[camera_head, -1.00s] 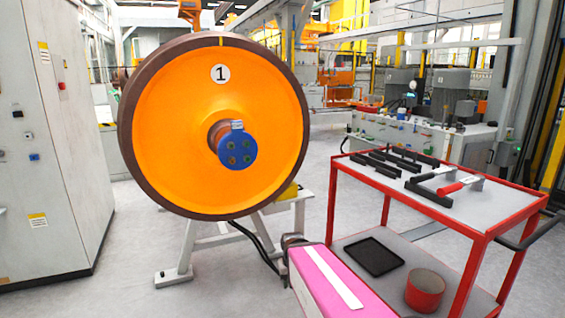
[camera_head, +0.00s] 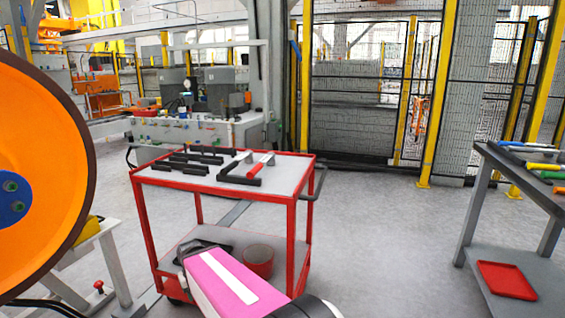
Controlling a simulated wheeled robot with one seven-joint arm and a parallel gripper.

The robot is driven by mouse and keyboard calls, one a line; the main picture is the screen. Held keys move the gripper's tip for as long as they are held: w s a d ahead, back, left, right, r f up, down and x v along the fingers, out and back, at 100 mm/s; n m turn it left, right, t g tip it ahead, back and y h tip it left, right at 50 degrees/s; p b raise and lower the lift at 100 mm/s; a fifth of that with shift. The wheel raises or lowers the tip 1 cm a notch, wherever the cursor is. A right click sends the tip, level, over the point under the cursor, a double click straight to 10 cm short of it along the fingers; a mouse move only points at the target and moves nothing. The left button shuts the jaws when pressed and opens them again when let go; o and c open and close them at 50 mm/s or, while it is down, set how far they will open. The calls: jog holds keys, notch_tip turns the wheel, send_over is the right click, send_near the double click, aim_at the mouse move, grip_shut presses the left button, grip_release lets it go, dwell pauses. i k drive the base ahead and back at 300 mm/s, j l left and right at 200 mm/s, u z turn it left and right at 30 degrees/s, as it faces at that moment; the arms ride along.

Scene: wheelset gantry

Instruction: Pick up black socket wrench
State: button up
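Several dark bar-shaped tools (camera_head: 197,158) lie on the grey top of a red cart (camera_head: 222,187), left of centre. A longer black piece (camera_head: 239,180) lies near the cart top's front right. At this size I cannot tell which of these, if any, is the black socket wrench. My gripper is not in view. Only my pink arm link with a white strip shows at the bottom, in front of the cart.
A red-handled tool (camera_head: 260,166) lies on the cart top. A reddish round container (camera_head: 258,260) stands on its lower shelf. A grey table (camera_head: 513,176) with coloured tools stands at right, a red tray (camera_head: 507,280) below. An orange wheel (camera_head: 42,165) is at left. The floor between cart and table is clear.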

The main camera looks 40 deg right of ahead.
aim_at(248, 154)
jog(key=z, duration=0.8)
jog(key=k+j, duration=0.1)
jog(key=j+z, duration=0.05)
jog(key=j, duration=0.05)
